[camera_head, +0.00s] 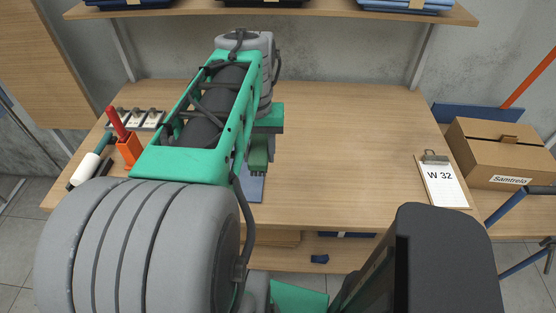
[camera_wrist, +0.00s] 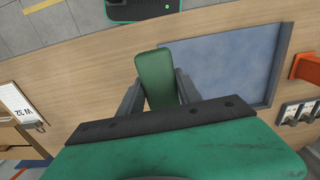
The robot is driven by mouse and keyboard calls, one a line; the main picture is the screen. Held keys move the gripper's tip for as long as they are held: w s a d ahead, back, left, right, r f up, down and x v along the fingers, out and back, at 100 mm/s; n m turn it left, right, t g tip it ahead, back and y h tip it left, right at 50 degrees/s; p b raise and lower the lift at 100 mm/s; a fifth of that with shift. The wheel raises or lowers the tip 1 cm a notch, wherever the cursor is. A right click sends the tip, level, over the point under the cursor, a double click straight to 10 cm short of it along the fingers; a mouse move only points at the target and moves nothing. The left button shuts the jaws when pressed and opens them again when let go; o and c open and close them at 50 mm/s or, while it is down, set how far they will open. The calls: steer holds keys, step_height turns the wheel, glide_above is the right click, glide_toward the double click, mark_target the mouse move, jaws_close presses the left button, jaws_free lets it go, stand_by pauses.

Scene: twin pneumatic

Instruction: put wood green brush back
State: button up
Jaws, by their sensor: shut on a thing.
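The green brush (camera_wrist: 155,78) stands out between the two grey fingers of my gripper (camera_wrist: 158,92) in the wrist view. My gripper is shut on it. In the head view the brush (camera_head: 259,155) shows below my gripper (camera_head: 262,143), near the middle-left of the wooden table. My arm hides part of the brush and gripper there. A flat blue-grey panel (camera_wrist: 240,55) lies on the table beside the brush in the wrist view. Part of this panel (camera_head: 253,190) shows just below the brush in the head view. I cannot tell whether the brush touches it.
An orange holder (camera_head: 129,150) with red handles stands at the table's left. A labelled rack (camera_head: 148,121) is behind it, and a white roll (camera_head: 84,169) lies near the left edge. A clipboard (camera_head: 441,184) and cardboard box (camera_head: 492,150) are at the right. The table (camera_head: 345,145) between is clear.

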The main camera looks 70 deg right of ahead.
steer(key=shift+s+d+f, duration=0.1)
steer(key=shift+s+d, duration=0.15)
steer(key=shift+s, duration=0.3)
steer(key=d+f+p, duration=0.2)
steer(key=d+f, duration=0.2)
steer(key=d, duration=0.5)
glide_above(281, 158)
step_height(281, 158, down, 5)
steer(key=shift+a+f+p, duration=0.15)
steer(key=shift+p, duration=0.2)
steer(key=shift+f, duration=1.75)
steer(key=shift+f, duration=0.2)
steer(key=o, duration=1.3)
steer(key=shift+r, duration=0.1)
